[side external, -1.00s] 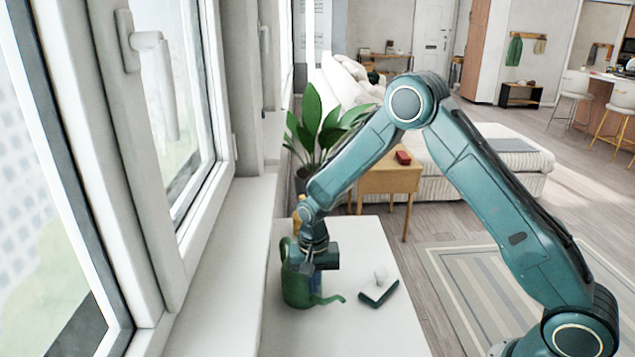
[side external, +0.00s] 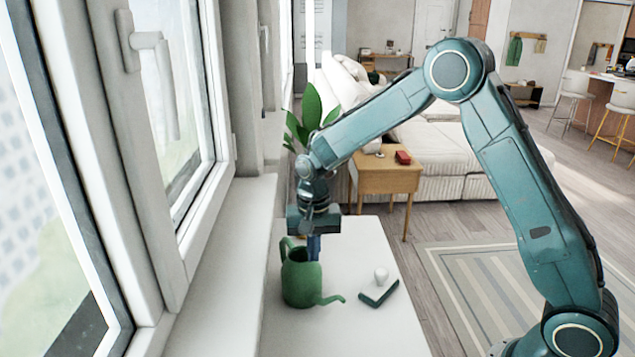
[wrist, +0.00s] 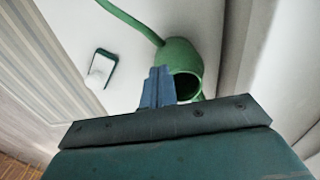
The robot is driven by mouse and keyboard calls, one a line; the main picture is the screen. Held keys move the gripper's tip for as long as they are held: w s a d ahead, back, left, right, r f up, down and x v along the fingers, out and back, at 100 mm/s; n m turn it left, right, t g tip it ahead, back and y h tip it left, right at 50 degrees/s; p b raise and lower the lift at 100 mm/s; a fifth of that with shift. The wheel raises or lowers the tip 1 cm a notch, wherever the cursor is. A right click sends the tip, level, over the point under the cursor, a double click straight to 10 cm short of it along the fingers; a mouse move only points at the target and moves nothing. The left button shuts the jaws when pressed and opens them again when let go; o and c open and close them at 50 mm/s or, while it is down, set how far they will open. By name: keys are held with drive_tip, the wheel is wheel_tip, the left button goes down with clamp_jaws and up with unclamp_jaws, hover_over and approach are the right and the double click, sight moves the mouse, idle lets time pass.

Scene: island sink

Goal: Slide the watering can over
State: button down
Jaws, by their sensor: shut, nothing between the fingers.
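The green watering can (side external: 301,283) stands upright on the white table (side external: 375,258), near its window side. Its spout points right and its handle is on the left. It also shows in the wrist view (wrist: 180,54), with its dark opening facing the camera. My gripper (side external: 314,249) points down just behind the can's rim in the side view, its blue fingers shut and empty. In the wrist view the fingers (wrist: 158,88) overlap the near edge of the can. I cannot tell whether they touch it.
A dark green tray-like object (side external: 379,293) with a white round item (side external: 381,276) lies right of the spout. The window sill (side external: 225,270) runs along the left. The front of the table is clear. A wooden side table (side external: 388,180) and a plant (side external: 311,118) stand behind.

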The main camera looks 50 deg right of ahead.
sight(301, 278)
drive_tip(key=shift+w+r, duration=0.1)
drive_tip(key=shift+r, duration=0.05)
drive_tip(key=n, duration=0.1)
drive_tip(key=w+n, duration=0.1)
drive_tip(key=n, duration=0.1)
drive_tip(key=w+d+r+n+h, duration=0.1)
drive_tip(key=n, duration=0.1)
drive_tip(key=w+r+n, duration=0.1)
drive_tip(key=n, duration=0.4)
drive_tip(key=w+r+n+g+h, duration=0.1)
drive_tip(key=n, duration=0.4)
drive_tip(key=w+r+n, duration=0.1)
drive_tip(key=w+n, duration=0.1)
drive_tip(key=n, duration=0.3)
drive_tip(key=shift+w+a+r, duration=0.1)
drive_tip(key=shift+a+r, duration=0.1)
drive_tip(key=shift+r, duration=0.05)
wheel_tip(301, 278, down, 10)
drive_tip(key=s+d, duration=0.1)
drive_tip(key=d, duration=0.1)
drive_tip(key=shift+s+r, duration=0.15)
idle(0.4)
